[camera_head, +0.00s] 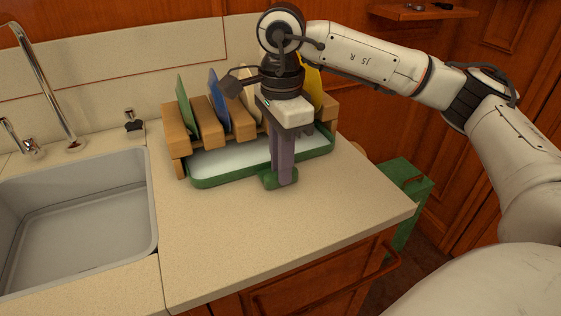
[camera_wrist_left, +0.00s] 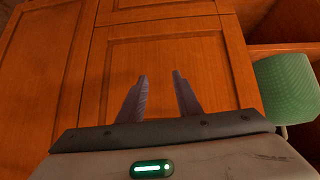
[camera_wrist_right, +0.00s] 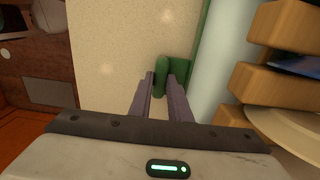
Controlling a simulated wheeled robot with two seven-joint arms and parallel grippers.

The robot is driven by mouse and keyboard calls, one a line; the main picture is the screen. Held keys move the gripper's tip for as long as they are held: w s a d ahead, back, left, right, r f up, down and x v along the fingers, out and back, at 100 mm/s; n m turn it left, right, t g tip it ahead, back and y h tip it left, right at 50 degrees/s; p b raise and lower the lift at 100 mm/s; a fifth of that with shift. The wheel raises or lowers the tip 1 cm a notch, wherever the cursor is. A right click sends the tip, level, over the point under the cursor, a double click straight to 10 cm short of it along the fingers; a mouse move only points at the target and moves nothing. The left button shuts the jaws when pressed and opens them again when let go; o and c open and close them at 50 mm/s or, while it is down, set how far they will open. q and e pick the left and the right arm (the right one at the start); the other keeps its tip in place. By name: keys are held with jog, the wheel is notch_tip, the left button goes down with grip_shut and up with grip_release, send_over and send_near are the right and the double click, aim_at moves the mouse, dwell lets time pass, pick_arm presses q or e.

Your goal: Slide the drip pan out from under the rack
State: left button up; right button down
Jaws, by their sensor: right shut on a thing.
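The drip pan (camera_head: 222,178) is a shallow tray with a green rim and a pale inside. It lies on the counter under the wooden rack (camera_head: 178,142), and its front edge sticks out ahead of the rack. My right gripper (camera_head: 281,180) points down at the pan's front side and is shut on the pan's green handle (camera_wrist_right: 161,76), which also shows in the right wrist view between the fingers. The rack holds several upright plates, green, blue, cream and yellow. My left gripper (camera_wrist_left: 161,78) is open and empty in the left wrist view, facing wooden cabinet doors.
A grey sink (camera_head: 80,215) with a tall faucet (camera_head: 45,80) is at the left. The beige counter (camera_head: 240,235) in front of the pan is clear to its edge. A green crate-like box (camera_head: 408,185) stands beyond the counter's right end.

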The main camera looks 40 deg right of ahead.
jog(key=shift+s+a+b, duration=0.2)
jog(key=shift+s+a, duration=0.05)
jog(key=shift+s, duration=0.7)
jog(key=shift+s+a+b, duration=0.15)
jog(key=shift+s+a, duration=0.05)
jog(key=shift+s, duration=1)
jog(key=shift+s+a+b, duration=0.15)
jog(key=shift+s+a, duration=0.05)
jog(key=shift+s, duration=0.55)
jog(key=shift+s+a+b, duration=0.1)
jog(key=shift+s+a, duration=0.05)
jog(key=shift+s, duration=0.6)
jog(key=shift+s+a+b, duration=0.15)
jog(key=shift+s+a, duration=0.05)
jog(key=shift+s, duration=0.65)
jog(key=shift+s+a+b, duration=0.15)
jog(key=shift+s+a, duration=0.15)
jog(key=shift+s, duration=0.75)
jog(key=shift+s+a+b, duration=0.15)
jog(key=shift+s+a, duration=0.1)
jog(key=shift+s, duration=0.8)
jog(key=c, duration=1.6)
grip_release()
jog(key=shift+o, duration=0.2)
